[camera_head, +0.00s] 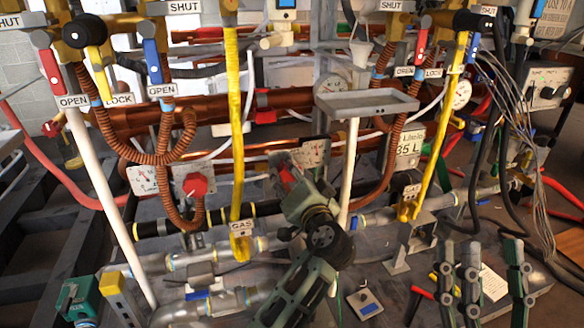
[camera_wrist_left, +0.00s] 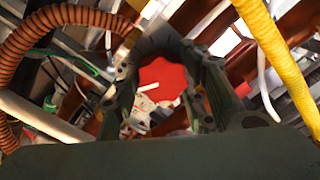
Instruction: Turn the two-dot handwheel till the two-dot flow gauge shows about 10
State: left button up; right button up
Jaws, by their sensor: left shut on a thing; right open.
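My left gripper (camera_head: 286,172) is shut on a red handwheel (camera_head: 287,178) near the middle of the head view, partly hidden by the fingers. In the left wrist view the handwheel (camera_wrist_left: 162,82) sits between the fingers, its white mark pointing left. A round-dial gauge (camera_head: 316,152) stands just right of and above it; its reading and any dots are too small to tell. A second red handwheel (camera_head: 196,185) stands further left beside another gauge (camera_head: 142,180). My right gripper (camera_head: 482,262) is open and empty at the lower right.
A yellow hose (camera_head: 236,120) hangs left of my left gripper, and a white pipe (camera_head: 349,170) stands right of it. A grey tray (camera_head: 367,102) is above. Brown corrugated hoses (camera_head: 188,130) hang at the left. Grey pipes (camera_head: 375,217) run low behind my left arm.

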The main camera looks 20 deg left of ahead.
jog(key=w+f+g+h+p, duration=0.3)
jog(key=w+f+g, duration=0.35)
jog(key=f, duration=0.45)
pick_arm(q)
jog(key=m+p, duration=0.1)
jog(key=m, duration=0.2)
jog(key=shift+f+m, duration=0.15)
jog(key=shift+m, duration=0.25)
jog(key=shift+f+m+p, duration=0.1)
jog(key=shift+m+p, duration=0.6)
jog(key=shift+p, duration=0.05)
jog(key=shift+s+f, duration=0.1)
pick_arm(e)
jog(key=s+d+f+g+h, duration=0.1)
jog(key=s+d+f+g, duration=0.1)
jog(key=f+g, duration=0.3)
jog(key=s+d+f+g+h, duration=0.1)
jog(key=s+f+g, duration=0.3)
jog(key=f, duration=0.6)
jog(key=shift+s+d+f+m+g+h, duration=0.3)
jog(key=shift+s+d+f+g, duration=0.05)
jog(key=shift+s+d+f, duration=0.05)
pick_arm(q)
jog(key=o, duration=1.1)
